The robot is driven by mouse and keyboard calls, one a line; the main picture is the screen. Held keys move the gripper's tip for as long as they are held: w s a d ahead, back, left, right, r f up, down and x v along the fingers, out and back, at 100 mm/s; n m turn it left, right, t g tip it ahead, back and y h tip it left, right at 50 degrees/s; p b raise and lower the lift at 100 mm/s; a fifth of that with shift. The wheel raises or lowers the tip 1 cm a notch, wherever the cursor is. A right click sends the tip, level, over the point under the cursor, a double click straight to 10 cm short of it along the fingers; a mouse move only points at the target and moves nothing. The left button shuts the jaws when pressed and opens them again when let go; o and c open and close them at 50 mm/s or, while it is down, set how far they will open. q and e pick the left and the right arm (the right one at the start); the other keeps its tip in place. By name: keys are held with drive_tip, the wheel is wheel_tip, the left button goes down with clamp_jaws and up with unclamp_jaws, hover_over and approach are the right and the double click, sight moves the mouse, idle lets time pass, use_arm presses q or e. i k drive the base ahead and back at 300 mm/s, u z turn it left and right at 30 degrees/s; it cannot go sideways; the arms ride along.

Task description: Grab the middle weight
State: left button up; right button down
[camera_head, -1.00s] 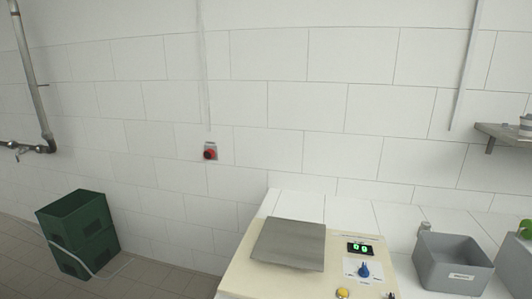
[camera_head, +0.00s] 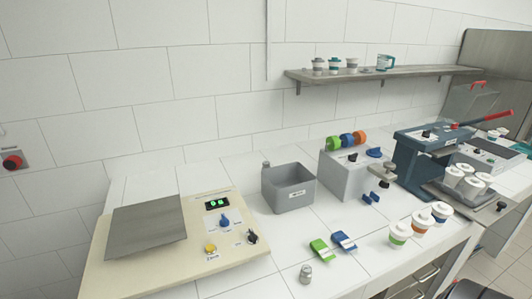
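A small silver metal weight (camera_head: 306,273) stands upright on the white counter near its front edge, to the right of the beige scale. A second small grey metal piece (camera_head: 266,166) shows behind the left corner of the grey bin; its lower part is hidden, and I cannot tell if it is a weight. I see no row of weights that shows which one is the middle one. Neither of my grippers can be made out.
The beige scale (camera_head: 235,243) with a grey plate stands at left. The grey bin (camera_head: 290,196), green packet (camera_head: 322,250), blue packet (camera_head: 344,241), lidded cups (camera_head: 400,233) and a dark blue machine (camera_head: 418,165) stand rightward. A shelf (camera_head: 345,76) hangs above. A dark shape (camera_head: 470,291) at the bottom edge is unclear.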

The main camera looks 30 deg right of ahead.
sight(306, 274)
drive_tip(key=z, duration=4.15)
drive_tip(key=i, duration=1.95)
drive_tip(key=u, duration=3.15)
